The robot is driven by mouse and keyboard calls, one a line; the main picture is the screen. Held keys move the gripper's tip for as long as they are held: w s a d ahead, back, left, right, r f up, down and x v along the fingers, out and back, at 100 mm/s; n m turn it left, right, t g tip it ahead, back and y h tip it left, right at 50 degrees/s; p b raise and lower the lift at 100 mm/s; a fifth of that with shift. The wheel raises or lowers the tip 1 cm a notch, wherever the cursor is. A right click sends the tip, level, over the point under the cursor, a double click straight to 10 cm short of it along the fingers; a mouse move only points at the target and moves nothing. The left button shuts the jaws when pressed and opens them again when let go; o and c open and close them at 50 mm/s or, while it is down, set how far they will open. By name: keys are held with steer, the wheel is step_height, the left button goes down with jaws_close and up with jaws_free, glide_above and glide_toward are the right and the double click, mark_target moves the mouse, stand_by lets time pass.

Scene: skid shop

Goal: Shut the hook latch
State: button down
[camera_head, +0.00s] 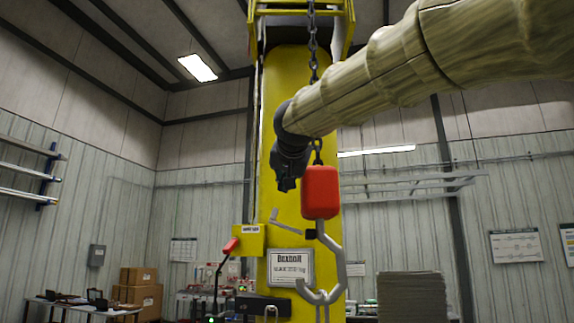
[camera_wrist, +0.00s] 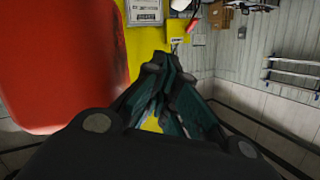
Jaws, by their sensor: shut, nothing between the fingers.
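A grey hook (camera_head: 334,262) hangs under a red block (camera_head: 320,192) on a chain, in front of a yellow column. Its curved tip is at the lower left. A thin grey bar, which looks like the latch (camera_head: 286,227), sticks out up and to the left from a dark pivot on the shank, away from the hook tip. My gripper (camera_head: 287,185) is shut and empty, left of the red block and above the latch. In the wrist view the red block (camera_wrist: 60,65) fills the left side beside my shut fingers (camera_wrist: 166,70). I cannot make out the latch there.
The yellow column (camera_head: 285,130) stands close behind the hook and bears a placard (camera_head: 290,267). A yellow box with a red-handled lever (camera_head: 231,246) is at its left. The chain (camera_head: 313,45) runs up beside my arm.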

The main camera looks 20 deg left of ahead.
steer(key=shift+a+f, duration=0.25)
steer(key=shift+f, duration=0.4)
steer(key=shift+s+a+f+p, duration=0.15)
steer(key=shift+a+f+p, duration=0.1)
steer(key=shift+f, duration=0.35)
steer(key=shift+s+a+f+p, duration=0.1)
steer(key=shift+f+p, duration=0.1)
steer(key=shift+f, duration=0.4)
